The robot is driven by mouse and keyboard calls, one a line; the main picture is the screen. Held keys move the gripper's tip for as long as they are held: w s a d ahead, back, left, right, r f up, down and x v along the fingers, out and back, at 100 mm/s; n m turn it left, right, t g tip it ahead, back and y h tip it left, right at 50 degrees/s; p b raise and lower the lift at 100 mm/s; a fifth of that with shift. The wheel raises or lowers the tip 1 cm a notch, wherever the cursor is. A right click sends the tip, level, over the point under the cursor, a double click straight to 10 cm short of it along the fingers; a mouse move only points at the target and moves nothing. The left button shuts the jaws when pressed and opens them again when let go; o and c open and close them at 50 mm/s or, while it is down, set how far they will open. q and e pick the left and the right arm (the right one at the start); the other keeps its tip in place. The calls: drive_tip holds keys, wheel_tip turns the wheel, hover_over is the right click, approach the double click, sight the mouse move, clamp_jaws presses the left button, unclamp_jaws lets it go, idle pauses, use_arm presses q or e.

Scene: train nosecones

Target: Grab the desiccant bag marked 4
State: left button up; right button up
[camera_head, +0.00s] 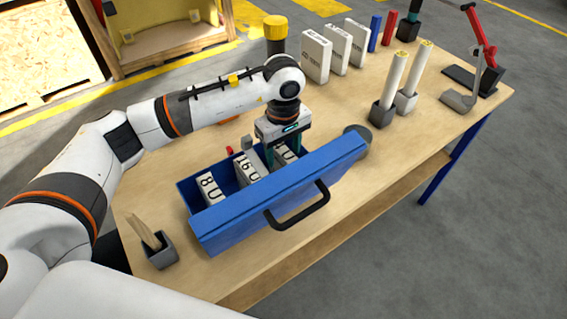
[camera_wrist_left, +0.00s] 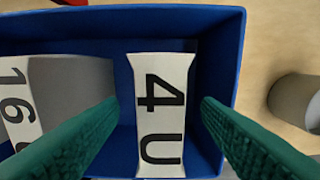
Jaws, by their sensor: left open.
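The desiccant bag marked 4 (camera_wrist_left: 160,110) is white with black "4 U" print and lies in the blue box (camera_wrist_left: 228,60). The blue box with a black handle (camera_head: 300,205) stands on the table in the head view. My left gripper (camera_head: 282,148) points down into its right end. In the left wrist view the green fingers of my left gripper (camera_wrist_left: 160,112) are open, one on each side of the bag, with no visible contact. A bag marked 16 (camera_wrist_left: 22,105) lies to the left; it also shows mid-box in the head view (camera_head: 247,170). A bag marked 8 (camera_head: 211,188) lies at the left end.
The wooden table (camera_head: 330,240) carries a grey cup (camera_head: 160,253) at front left and a dark round object (camera_head: 357,139) right of the box. White boxes (camera_head: 316,58), holders with white rolls (camera_head: 390,95) and a red-armed stand (camera_head: 475,65) are farther back.

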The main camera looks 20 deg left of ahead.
use_arm(q)
drive_tip(key=shift+f+p, duration=0.3)
drive_tip(key=shift+f, duration=0.1)
wheel_tip(320, 180, down, 4)
drive_tip(key=shift+r+p, duration=0.2)
drive_tip(key=shift+p, duration=0.55)
drive_tip(key=shift+f, duration=0.4)
drive_tip(key=shift+c, duration=0.4)
drive_tip(key=c, duration=1.1)
